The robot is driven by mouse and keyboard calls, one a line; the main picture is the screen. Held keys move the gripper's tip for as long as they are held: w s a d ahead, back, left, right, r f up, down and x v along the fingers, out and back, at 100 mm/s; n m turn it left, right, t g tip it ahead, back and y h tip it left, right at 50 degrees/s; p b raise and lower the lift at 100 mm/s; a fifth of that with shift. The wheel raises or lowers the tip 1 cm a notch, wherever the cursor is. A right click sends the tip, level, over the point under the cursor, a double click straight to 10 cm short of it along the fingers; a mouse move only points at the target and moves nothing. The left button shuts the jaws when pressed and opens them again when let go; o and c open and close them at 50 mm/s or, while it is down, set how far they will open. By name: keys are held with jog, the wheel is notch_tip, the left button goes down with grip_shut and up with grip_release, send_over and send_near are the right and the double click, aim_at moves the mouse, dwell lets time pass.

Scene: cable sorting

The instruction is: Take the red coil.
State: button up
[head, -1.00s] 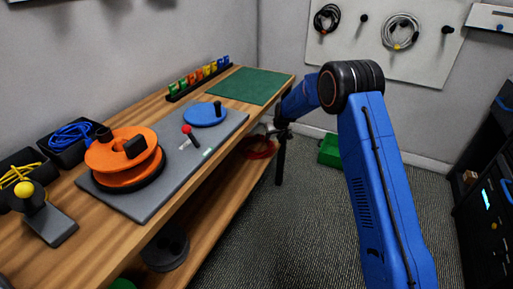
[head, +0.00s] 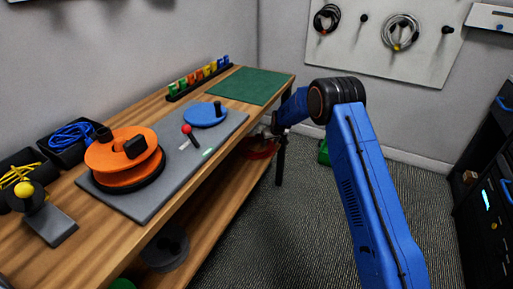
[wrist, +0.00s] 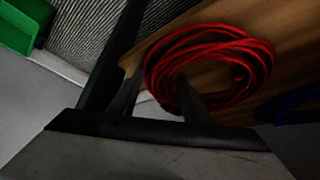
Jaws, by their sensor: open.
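The red coil (wrist: 256,62) lies on the wooden lower shelf in the wrist view. In the head view only part of the red coil (head: 258,154) shows under the bench, behind my arm. My gripper (wrist: 160,75) is open close to the coil. One finger overlaps the coil's opening and the other is outside its left edge, so the near-left strands appear between them. I cannot tell whether the fingers touch the coil. In the head view my fingertips are hidden.
A bench leg (head: 281,160) stands close beside my gripper. The bench top (head: 212,78) is above the shelf. A dark blue coil (wrist: 295,106) lies right of the red one. A green bin (head: 323,152) is on the floor beyond. The carpet (head: 290,225) in front is clear.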

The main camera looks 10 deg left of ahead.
jog(key=shift+c, duration=0.6)
grip_shut()
jog(key=shift+r, duration=0.1)
